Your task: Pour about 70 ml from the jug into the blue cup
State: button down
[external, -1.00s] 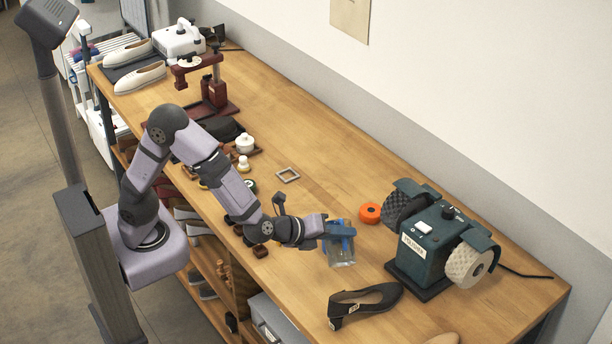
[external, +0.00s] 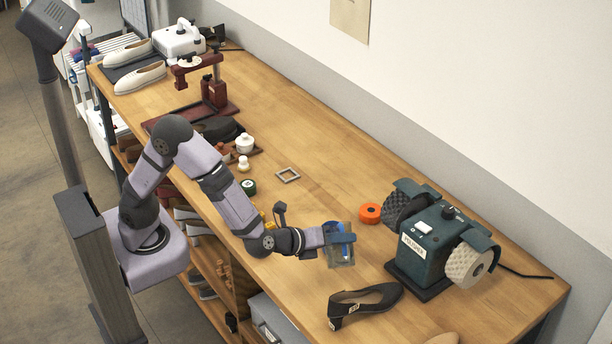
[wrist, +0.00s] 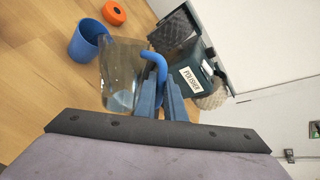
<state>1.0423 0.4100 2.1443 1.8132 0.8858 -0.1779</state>
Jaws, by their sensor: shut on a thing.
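The clear jug (wrist: 120,75) with a blue handle (wrist: 155,62) is held by my gripper (wrist: 161,98), which is shut on the handle. Some clear liquid shows low in the jug in the wrist view. The jug also shows in the external view (external: 340,257), above the bench and leaning a little. The blue cup (wrist: 86,43) stands on the bench to the left of the jug in the wrist view, with the jug's upper part close beside it. In the external view I cannot clearly tell the cup from the jug's blue parts. No stream of liquid is visible.
A green polisher (external: 424,249) with two wheels stands right of the jug. An orange ring-shaped roll (external: 370,213) lies behind the jug. A black shoe (external: 364,302) lies in front.

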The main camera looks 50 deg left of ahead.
aim_at(344, 261)
jog(key=f, duration=0.1)
jog(key=d+f, duration=0.1)
jog(key=f+m+b, duration=0.1)
jog(key=shift+s+d+t+y, duration=0.15)
jog(key=shift+s+t+y, duration=0.15)
jog(key=shift+y, duration=0.1)
jog(key=shift+d, duration=0.2)
jog(key=shift+a+r, duration=0.15)
jog(key=shift+s+d+f+m+t+y+b, duration=0.2)
jog(key=shift+d+f+m+t+y+b, duration=0.2)
jog(key=shift+d+f+m+b, duration=0.25)
jog(key=shift+s+d+f+t+b, duration=0.3)
jog(key=shift+d+f+b, duration=0.15)
jog(key=shift+f+b, duration=0.1)
jog(key=shift+r+m, duration=0.15)
jog(key=shift+m, duration=0.1)
dwell(0.3)
